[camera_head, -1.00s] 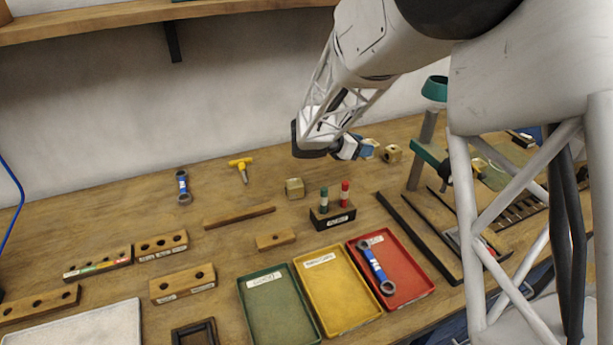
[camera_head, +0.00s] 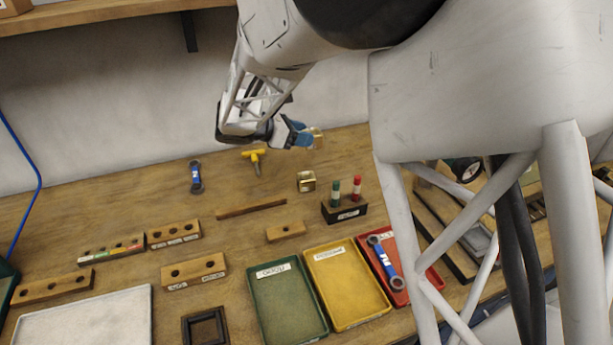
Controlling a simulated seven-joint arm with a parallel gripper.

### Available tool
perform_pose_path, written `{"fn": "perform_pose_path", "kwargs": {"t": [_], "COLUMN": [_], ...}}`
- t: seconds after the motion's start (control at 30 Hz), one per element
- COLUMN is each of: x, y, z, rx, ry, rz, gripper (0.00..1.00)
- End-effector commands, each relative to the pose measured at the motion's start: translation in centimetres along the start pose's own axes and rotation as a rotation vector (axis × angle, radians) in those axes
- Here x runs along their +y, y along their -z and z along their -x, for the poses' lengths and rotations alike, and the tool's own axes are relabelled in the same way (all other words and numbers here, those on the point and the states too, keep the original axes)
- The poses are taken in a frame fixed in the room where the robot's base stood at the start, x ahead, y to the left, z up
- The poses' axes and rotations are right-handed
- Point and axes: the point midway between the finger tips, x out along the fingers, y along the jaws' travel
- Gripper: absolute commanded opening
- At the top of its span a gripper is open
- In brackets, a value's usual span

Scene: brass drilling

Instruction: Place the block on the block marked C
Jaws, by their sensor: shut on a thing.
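My gripper (camera_head: 306,136) is in the upper middle of the head view, with blue fingers shut on a small brass block (camera_head: 317,138). It holds the block above the back part of the bench, apart from the things below. A second brass block (camera_head: 306,181) sits on the bench below it, behind the stand with the green and red pegs. No letter can be read on either block, so I cannot tell whether the block on the bench is the one marked C.
A yellow T-handled tool (camera_head: 254,158) and a blue wrench (camera_head: 196,177) lie to the left. A peg stand (camera_head: 345,212) is in front of the bench block. Green (camera_head: 262,328), yellow (camera_head: 352,318) and red (camera_head: 425,272) trays lie nearer. My arm covers the right side.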

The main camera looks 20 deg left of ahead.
Motion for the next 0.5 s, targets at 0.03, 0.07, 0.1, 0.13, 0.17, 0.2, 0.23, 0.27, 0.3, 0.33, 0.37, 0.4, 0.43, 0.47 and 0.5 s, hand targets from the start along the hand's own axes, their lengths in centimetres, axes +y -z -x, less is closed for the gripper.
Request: {"fn": "perform_pose_path", "kwargs": {"t": [0.03, 0.07, 0.1, 0.13, 0.17, 0.2, 0.23, 0.27, 0.3, 0.33, 0.37, 0.4, 0.43, 0.47, 0.5], "x": [0.06, 0.05, 0.05, 0.04, 0.03, 0.03, 0.03, 0.03, 0.03, 0.03, 0.03, 0.03, 0.03, 0.03, 0.03], "y": [0.08, 0.13, 0.19, 0.21, 0.23, 0.25, 0.25, 0.25, 0.26, 0.26, 0.25, 0.25, 0.25, 0.25, 0.25], "z": [0.66, 0.90, 1.15, 1.29, 1.40, 1.50, 1.54, 1.57, 1.59, 1.58, 1.58, 1.57, 1.57, 1.57, 1.57], "rx": [0.001, 0.001, 0.001, 0.002, 0.002, 0.002, 0.002, 0.002, 0.002, 0.002, 0.002, 0.002, 0.002, 0.002, 0.002], "ry": [-0.001, 0.000, 0.001, 0.002, 0.003, 0.003, 0.004, 0.004, 0.004, 0.004, 0.004, 0.004, 0.004, 0.004, 0.004], "rz": [0.000, 0.000, 0.000, 0.000, 0.000, 0.000, 0.000, 0.000, 0.000, 0.000, 0.000, 0.000, 0.000, 0.000, 0.000], "gripper": [0.02, 0.02, 0.02, 0.02, 0.02, 0.02, 0.02, 0.02, 0.02, 0.02, 0.02, 0.02, 0.02, 0.02, 0.02]}}
